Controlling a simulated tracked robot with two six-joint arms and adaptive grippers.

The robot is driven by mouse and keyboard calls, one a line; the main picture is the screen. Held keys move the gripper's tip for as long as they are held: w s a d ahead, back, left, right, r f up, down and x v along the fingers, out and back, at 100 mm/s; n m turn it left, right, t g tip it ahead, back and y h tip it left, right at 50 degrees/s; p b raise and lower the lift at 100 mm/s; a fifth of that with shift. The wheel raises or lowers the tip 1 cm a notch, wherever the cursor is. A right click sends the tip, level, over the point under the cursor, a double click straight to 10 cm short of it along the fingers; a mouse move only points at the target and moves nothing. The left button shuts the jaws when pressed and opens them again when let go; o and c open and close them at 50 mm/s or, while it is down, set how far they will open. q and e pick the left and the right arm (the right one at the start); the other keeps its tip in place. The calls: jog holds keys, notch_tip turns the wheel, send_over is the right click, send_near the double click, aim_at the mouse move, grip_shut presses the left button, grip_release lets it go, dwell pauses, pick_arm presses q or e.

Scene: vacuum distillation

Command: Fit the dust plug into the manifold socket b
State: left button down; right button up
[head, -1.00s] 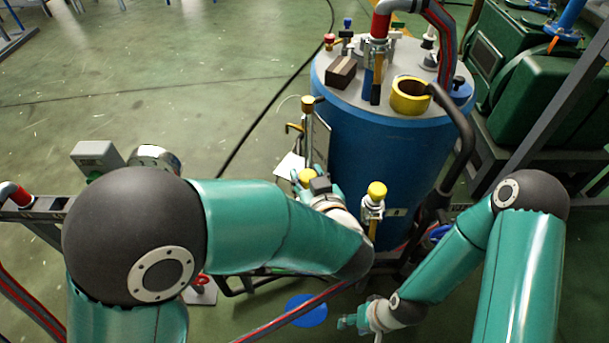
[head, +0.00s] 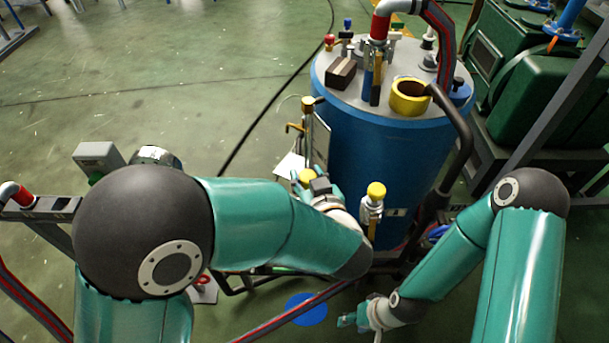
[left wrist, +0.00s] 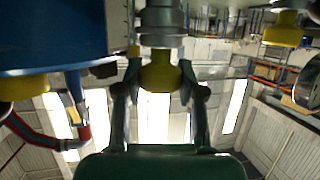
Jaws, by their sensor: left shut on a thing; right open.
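The yellow dust plug (left wrist: 160,74) is between the two fingers of my left gripper (left wrist: 159,88) in the left wrist view. That view is upside down, and the plug meets a grey metal fitting, which looks like manifold socket b (left wrist: 161,28), directly above it in the picture. I cannot tell how deep the plug sits. In the head view, a yellow cap (head: 307,175) shows at my left gripper (head: 322,184), left of the blue drum; the forearm hides what is beneath. My right gripper (head: 350,319) is open and low at bottom centre, away from the plug.
Another yellow cap (head: 376,190) tops a metal fitting right of my left gripper. A further yellow cap (head: 308,102) stands behind it. The blue drum (head: 375,155) is close behind, with a yellow ring (head: 410,97) on its lid. Open floor lies to the left.

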pick_arm(q)
jog(key=shift+f, duration=0.4)
jog(key=shift+d+f+b, duration=0.15)
jog(key=shift+f+b, duration=0.55)
jog(key=shift+s+f+b, duration=0.1)
jog(key=shift+f+b, duration=0.65)
jog(key=shift+f, duration=0.3)
jog(key=shift+r, duration=0.15)
jog(key=shift+r+p, duration=1.8)
jog(key=shift+p, duration=0.05)
